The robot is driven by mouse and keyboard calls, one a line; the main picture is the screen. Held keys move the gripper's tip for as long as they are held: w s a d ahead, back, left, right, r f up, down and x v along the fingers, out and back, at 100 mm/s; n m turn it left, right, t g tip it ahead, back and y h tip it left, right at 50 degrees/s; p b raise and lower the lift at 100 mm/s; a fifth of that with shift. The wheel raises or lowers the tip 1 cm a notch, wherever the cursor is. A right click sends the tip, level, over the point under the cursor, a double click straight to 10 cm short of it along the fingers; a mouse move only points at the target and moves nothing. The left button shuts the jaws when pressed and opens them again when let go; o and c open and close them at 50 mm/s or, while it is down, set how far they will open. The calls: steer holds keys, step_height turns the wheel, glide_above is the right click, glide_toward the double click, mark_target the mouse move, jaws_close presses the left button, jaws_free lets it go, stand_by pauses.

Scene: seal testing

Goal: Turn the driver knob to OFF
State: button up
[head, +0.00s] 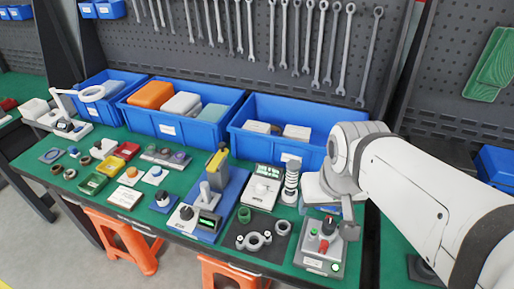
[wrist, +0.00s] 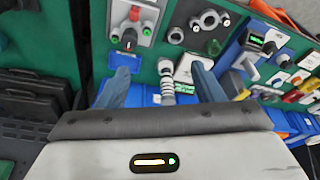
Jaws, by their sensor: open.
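A grey control box (head: 318,262) stands at the front right of the green bench, with a black knob (head: 329,226), a small red part and green round spots. Its label is too small to read, so I cannot tell the knob's setting. In the wrist view the box (wrist: 146,12) is at the top, its black knob (wrist: 129,39) toward the near edge. My gripper (wrist: 161,69) is open and empty, apart from the box. In the head view my gripper (head: 336,207) hangs just behind and above the box, partly hidden by my arm.
Left of the box lies a dark plate (head: 264,252) with metal rings. A ribbed white column (head: 290,184) and a white display device (head: 262,192) stand close behind. Another black-knobbed device (head: 184,217) is further left. Blue bins (head: 288,148) line the back.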

steer(key=shift+c, duration=0.7)
steer(key=m+g+b, duration=0.3)
steer(key=m+b, duration=0.6)
steer(key=b, duration=0.5)
glide_toward(261, 186)
steer(key=shift+s+d+f, duration=0.1)
steer(key=shift+d+f, duration=0.25)
steer(key=shift+a+f, duration=0.15)
steer(key=shift+f, duration=0.4)
steer(key=f, duration=0.3)
steer(key=f+b, duration=0.1)
steer(key=f, duration=0.3)
steer(key=shift+w+a, duration=0.1)
steer(key=shift+w, duration=0.15)
